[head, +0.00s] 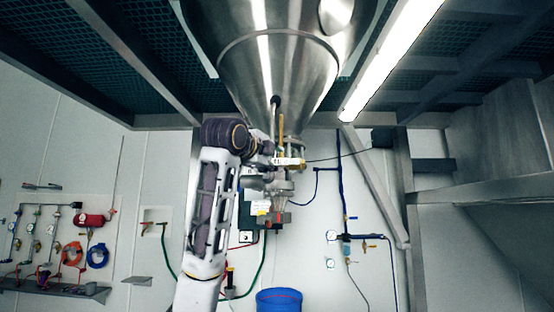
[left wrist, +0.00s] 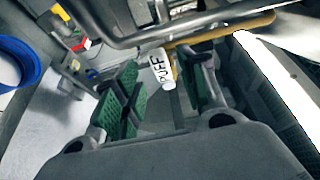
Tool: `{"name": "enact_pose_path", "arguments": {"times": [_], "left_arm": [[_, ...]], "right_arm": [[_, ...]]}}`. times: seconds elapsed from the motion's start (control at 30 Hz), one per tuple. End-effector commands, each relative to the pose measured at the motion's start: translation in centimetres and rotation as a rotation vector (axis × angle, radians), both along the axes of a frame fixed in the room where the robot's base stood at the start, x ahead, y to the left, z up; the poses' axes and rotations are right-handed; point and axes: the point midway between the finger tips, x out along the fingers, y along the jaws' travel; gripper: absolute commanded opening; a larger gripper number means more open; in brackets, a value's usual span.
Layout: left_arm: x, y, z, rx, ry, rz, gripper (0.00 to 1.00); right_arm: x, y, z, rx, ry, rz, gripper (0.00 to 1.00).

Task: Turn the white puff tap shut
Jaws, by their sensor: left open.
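The white puff tap (left wrist: 162,70) shows in the left wrist view as a white handle with dark lettering reading "PUFF". A yellow bar (left wrist: 222,30) runs behind it. My left gripper (left wrist: 160,87) is open, with one green-padded finger on each side of the tap's line. The handle shows between and just beyond the fingertips; I cannot tell whether either finger touches it. In the head view my left gripper (head: 268,170) is at the fittings under the steel hopper (head: 275,60), and the arm partly hides them. My right gripper is not in view.
A blue bucket (head: 279,301) stands below the hopper outlet. A steel frame (head: 403,200) stands to the right. Hoses and gauges (head: 60,240) hang on the left wall.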

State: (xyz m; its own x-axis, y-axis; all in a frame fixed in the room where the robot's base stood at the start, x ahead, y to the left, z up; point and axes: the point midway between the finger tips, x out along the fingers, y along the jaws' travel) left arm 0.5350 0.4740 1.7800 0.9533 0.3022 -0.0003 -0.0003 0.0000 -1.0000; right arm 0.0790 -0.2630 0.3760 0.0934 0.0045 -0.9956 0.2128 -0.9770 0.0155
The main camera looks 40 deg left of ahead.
Motion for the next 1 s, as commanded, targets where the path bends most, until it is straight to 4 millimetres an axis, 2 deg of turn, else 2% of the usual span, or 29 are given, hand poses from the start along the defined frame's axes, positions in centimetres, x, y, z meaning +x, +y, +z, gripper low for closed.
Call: {"name": "enact_pose_path", "arguments": {"times": [0.1, 0.3, 0.7, 0.77, 1.0], "left_arm": [[1.4, 0.4, 0.1, -0.002, 0.002, 0.0, 0.41], [3.0, 0.9, 0.1, -0.001, 0.001, 0.0, 0.41], [3.5, 1.1, 0.0, -0.001, -0.001, 0.0, 0.41], [3.4, 1.1, 0.0, -0.001, -0.001, 0.0, 0.36], [3.4, 1.1, 0.0, 0.0, 0.0, 0.0, 0.05]], "right_arm": [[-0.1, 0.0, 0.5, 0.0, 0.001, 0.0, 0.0], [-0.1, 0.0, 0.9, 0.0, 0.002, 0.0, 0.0], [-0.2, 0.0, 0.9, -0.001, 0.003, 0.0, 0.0], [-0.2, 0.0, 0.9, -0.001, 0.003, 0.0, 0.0], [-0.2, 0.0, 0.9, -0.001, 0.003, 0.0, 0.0]]}}
